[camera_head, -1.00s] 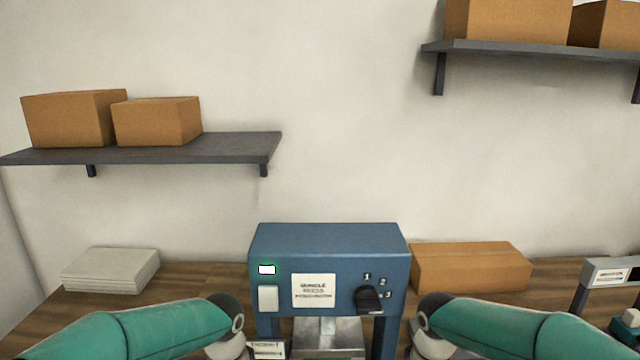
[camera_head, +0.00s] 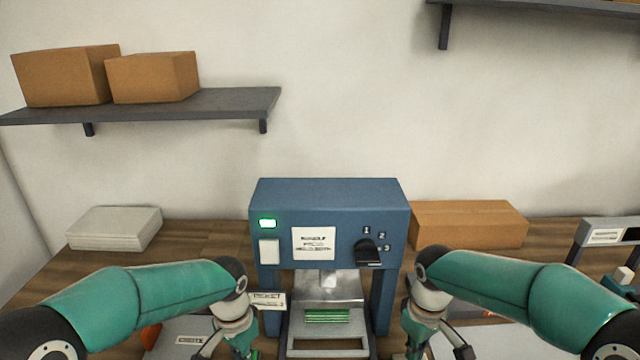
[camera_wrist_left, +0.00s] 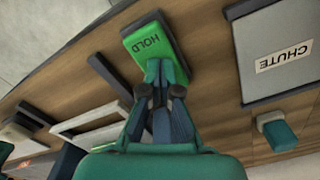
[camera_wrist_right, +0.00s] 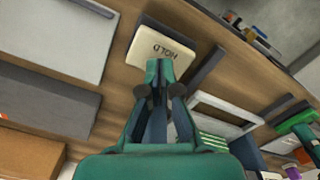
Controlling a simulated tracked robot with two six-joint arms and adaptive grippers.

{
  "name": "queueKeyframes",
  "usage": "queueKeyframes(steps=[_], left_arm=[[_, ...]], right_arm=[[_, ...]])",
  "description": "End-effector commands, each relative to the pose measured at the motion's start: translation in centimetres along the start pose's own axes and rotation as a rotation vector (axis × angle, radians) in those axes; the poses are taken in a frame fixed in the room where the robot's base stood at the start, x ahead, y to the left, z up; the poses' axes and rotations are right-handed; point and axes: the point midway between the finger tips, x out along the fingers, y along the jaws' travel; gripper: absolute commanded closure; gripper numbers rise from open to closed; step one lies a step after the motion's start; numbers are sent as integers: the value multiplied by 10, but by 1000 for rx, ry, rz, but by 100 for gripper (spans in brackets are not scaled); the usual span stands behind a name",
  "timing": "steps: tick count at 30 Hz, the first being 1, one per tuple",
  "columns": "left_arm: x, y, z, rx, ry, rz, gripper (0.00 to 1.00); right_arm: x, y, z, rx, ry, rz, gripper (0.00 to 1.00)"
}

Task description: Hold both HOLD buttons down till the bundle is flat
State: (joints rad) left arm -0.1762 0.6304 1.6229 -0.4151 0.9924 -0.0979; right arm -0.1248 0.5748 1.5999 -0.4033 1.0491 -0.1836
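The blue press (camera_head: 330,200) stands in the middle. A green layered bundle (camera_head: 328,316) lies under its metal plate (camera_head: 328,285). In the left wrist view, one HOLD button (camera_wrist_left: 152,44) is green, and my left gripper (camera_wrist_left: 165,70) is shut with its tips at the button's near edge. In the right wrist view, the other HOLD button (camera_wrist_right: 160,52) is cream, and my right gripper (camera_wrist_right: 160,68) is shut with its tips at or just above its near edge. I cannot tell whether either gripper touches. The head view barely shows the fingertips.
The press has a lit lamp (camera_head: 267,223) and a black knob (camera_head: 367,252) beside numbers 1 to 3. A grey CHUTE panel (camera_wrist_left: 275,55) lies near the left button. A paper stack (camera_head: 115,228) and a cardboard box (camera_head: 468,224) stand at the back.

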Motion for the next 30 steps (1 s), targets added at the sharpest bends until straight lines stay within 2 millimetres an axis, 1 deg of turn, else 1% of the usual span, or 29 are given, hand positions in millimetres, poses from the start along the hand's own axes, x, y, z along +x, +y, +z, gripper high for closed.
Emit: queueKeyframes(steps=[2,8,30], left_arm=[[4,0,1,0,-4,2,100],[4,1,1,0,-3,1,100],[4,0,1,0,-4,2,100]], right_arm=[[0,0,0,0,0,0,100],[2,0,0,0,0,0,100],[24,0,0,-1,-1,-1,100]])
